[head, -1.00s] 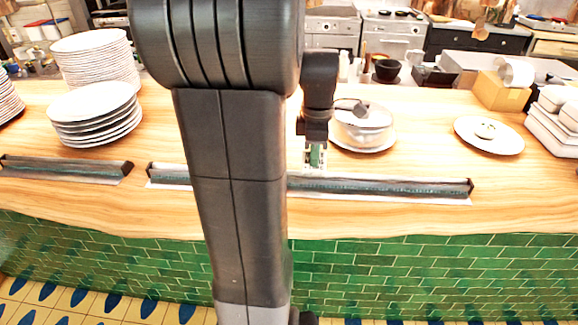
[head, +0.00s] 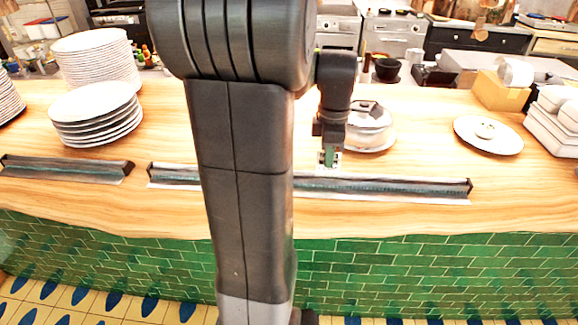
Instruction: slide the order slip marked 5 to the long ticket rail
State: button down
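The long ticket rail (head: 410,187) lies along the front of the wooden counter, its middle hidden behind my arm. A short rail (head: 65,169) lies to its left. My gripper (head: 329,160) points down just behind the right part of the long rail. A small green and white patch shows at its fingertips; I cannot tell whether this is part of the gripper or a slip. The finger gap is too small to read. I cannot make out an order slip marked 5 or any number. My arm hides much of the middle of the counter.
A covered dish on a plate (head: 370,135) stands just behind and right of my gripper. A plate with small food (head: 488,135) is further right. Plate stacks (head: 95,113) stand at the left, white dishes (head: 560,115) at the right. Bare counter lies between.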

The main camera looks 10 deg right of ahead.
jog(key=shift+s+d+p, duration=0.15)
jog(key=shift+s+d, duration=0.05)
jog(key=shift+d, duration=0.55)
jog(key=shift+s+d+p, duration=0.15)
jog(key=shift+s+d, duration=0.1)
jog(key=shift+d, duration=0.5)
jog(key=shift+s+d+p, duration=0.15)
jog(key=shift+s+d, duration=0.05)
jog(key=shift+d, duration=0.55)
jog(key=shift+s+d+p, duration=0.3)
jog(key=shift+d, duration=0.8)
jog(key=shift+s+d+p, duration=0.25)
jog(key=shift+s+d, duration=0.1)
jog(key=shift+d, duration=0.8)
jog(key=shift+s+d+p, duration=0.3)
jog(key=shift+d, duration=0.8)
jog(key=shift+s+d+p, duration=0.3)
jog(key=shift+d+p, duration=0.05)
jog(key=shift+d, duration=0.75)
jog(key=shift+s+d+p, duration=0.3)
jog(key=shift+s+d, duration=0.05)
jog(key=shift+d, duration=0.8)
jog(key=shift+s+d+p, duration=0.3)
jog(key=shift+d+p, duration=0.05)
jog(key=shift+d, duration=0.75)
